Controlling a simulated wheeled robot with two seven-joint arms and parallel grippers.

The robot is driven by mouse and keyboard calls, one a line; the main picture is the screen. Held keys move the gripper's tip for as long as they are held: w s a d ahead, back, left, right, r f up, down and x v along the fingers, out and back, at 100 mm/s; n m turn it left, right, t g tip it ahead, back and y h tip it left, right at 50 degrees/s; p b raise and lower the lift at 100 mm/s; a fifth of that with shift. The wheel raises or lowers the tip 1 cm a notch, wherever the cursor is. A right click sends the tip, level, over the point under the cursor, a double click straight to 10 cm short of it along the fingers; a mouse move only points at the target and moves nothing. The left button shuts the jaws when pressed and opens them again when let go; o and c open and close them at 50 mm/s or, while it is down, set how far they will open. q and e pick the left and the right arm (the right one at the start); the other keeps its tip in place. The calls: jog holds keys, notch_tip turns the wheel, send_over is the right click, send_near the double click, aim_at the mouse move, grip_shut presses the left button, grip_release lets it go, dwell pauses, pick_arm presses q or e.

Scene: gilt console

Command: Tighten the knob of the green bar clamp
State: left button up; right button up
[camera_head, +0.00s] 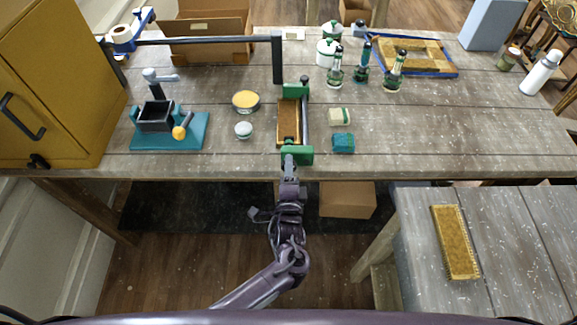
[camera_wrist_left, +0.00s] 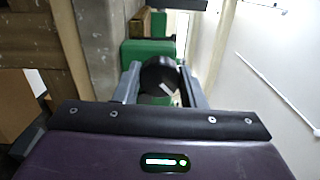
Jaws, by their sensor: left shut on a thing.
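The green bar clamp (camera_head: 297,156) lies on the table near its front edge, with green jaws at the front and back and a dark bar along its right side. A brown block with a gilt edge (camera_head: 288,122) lies between the jaws. My left gripper (camera_head: 289,163) reaches the front jaw from below the table edge. In the left wrist view the gripper (camera_wrist_left: 160,80) is shut on the black round knob (camera_wrist_left: 158,75), which bears a white mark. The green jaw (camera_wrist_left: 148,50) is just beyond it. My right gripper is not in view.
A teal-based vise (camera_head: 170,142) stands at left beside a yellow cabinet (camera_head: 55,80). Round tins (camera_head: 245,101), a teal block (camera_head: 343,143) and a pale block (camera_head: 340,117) lie near the clamp. Bottles (camera_head: 395,72) and a blue-edged frame (camera_head: 425,55) stand behind right. The right tabletop is mostly clear.

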pick_arm(q)
jog(key=shift+s+f+m, duration=0.2)
jog(key=shift+f+m, duration=0.05)
jog(key=shift+m, duration=0.45)
jog(key=shift+f, duration=0.15)
jog(key=o, duration=1)
jog(key=shift+s, duration=0.1)
jog(key=shift+r, duration=0.3)
jog(key=shift+s, duration=0.1)
jog(key=s+b, duration=0.1)
jog(key=s, duration=0.6)
jog(key=shift+s, duration=0.35)
